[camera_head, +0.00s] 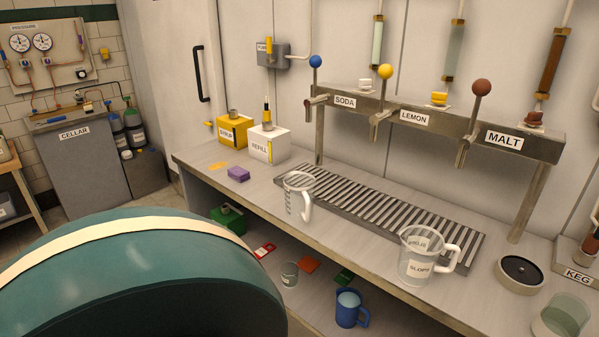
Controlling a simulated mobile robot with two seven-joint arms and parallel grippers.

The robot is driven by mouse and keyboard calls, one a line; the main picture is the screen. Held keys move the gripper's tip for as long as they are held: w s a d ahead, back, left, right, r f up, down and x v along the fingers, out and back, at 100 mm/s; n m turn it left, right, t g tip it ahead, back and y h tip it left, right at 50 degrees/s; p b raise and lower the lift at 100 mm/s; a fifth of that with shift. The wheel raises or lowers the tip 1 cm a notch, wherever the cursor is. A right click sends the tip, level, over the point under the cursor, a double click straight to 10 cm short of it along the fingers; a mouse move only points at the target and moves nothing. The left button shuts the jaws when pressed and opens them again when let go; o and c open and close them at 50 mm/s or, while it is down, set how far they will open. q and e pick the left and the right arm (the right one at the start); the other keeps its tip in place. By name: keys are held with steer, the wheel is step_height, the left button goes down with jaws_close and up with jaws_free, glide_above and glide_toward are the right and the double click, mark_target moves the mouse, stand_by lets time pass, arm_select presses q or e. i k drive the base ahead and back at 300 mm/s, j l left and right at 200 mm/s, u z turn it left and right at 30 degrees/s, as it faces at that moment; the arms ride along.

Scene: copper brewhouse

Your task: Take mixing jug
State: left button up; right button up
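A clear jug with a handle and measuring marks (298,194) stands upright on the steel counter, at the left front of the slotted drip tray. No name shows on it. A second clear jug, labelled SLOPS (416,258), stands upright at the tray's right front, its handle to the right. Both jugs look empty, though I cannot be sure. Neither of my grippers is in view.
Taps marked SODA, LEMON and MALT (415,118) hang above the drip tray (375,212). SYRUP (233,130) and REFILL (269,144) boxes and a purple sponge (238,174) stand left. The lower left view is blocked.

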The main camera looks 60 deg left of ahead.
mark_target(301, 201)
steer(key=u, duration=1.85)
